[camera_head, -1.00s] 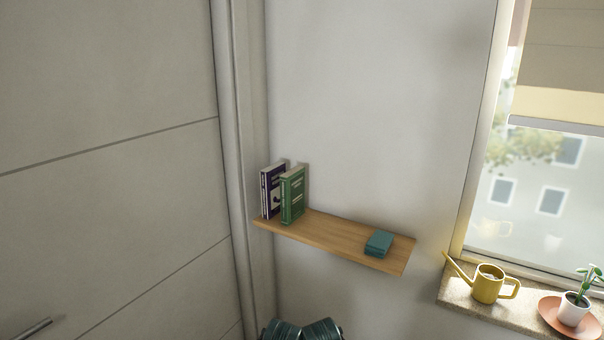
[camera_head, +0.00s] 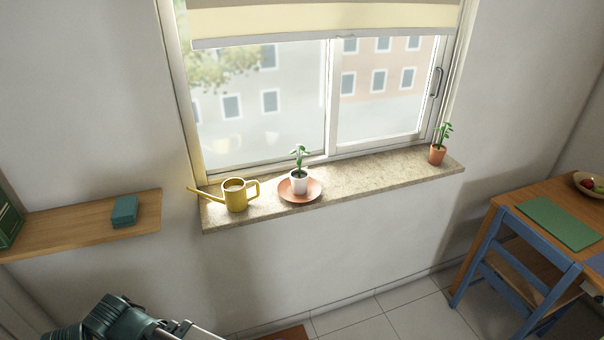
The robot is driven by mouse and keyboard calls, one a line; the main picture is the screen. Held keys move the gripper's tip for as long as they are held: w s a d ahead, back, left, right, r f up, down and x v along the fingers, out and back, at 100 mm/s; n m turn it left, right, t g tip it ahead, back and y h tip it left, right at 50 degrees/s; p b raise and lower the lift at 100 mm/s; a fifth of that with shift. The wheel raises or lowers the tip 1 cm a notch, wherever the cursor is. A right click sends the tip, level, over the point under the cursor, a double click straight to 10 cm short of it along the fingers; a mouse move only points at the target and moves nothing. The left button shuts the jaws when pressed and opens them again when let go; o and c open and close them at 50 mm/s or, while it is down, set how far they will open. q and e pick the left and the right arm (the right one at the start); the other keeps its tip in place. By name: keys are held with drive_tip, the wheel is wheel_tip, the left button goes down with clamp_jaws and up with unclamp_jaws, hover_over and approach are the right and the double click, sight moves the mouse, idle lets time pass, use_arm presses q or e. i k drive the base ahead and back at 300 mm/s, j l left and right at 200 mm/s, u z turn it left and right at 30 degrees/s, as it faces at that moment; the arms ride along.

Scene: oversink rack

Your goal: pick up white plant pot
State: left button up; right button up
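The white plant pot (camera_head: 299,184) holds a small green plant and stands upright on a terracotta-coloured saucer (camera_head: 314,190). The saucer rests on the stone windowsill (camera_head: 365,181), near its middle. Part of my arm shows at the bottom left of the head view, well below and left of the pot and apart from it. Neither gripper's fingers can be seen.
A yellow watering can (camera_head: 236,197) stands on the sill just left of the saucer. An orange pot (camera_head: 437,155) with a plant stands at the sill's right end. A wooden shelf (camera_head: 75,228) is at left. A table (camera_head: 548,191) with a blue chair (camera_head: 490,262) is at right.

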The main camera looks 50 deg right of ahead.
sight(299, 177)
drive_tip(key=i+l+z, duration=0.1)
drive_tip(key=z, duration=0.35)
drive_tip(key=k+j+z, duration=0.1)
drive_tip(key=z, duration=1.15)
drive_tip(key=i+j, duration=0.1)
drive_tip(key=j, duration=0.7)
drive_tip(key=j+z, duration=0.15)
drive_tip(key=z, duration=0.15)
drive_tip(key=i+j+z, duration=0.1)
drive_tip(key=z, duration=1.15)
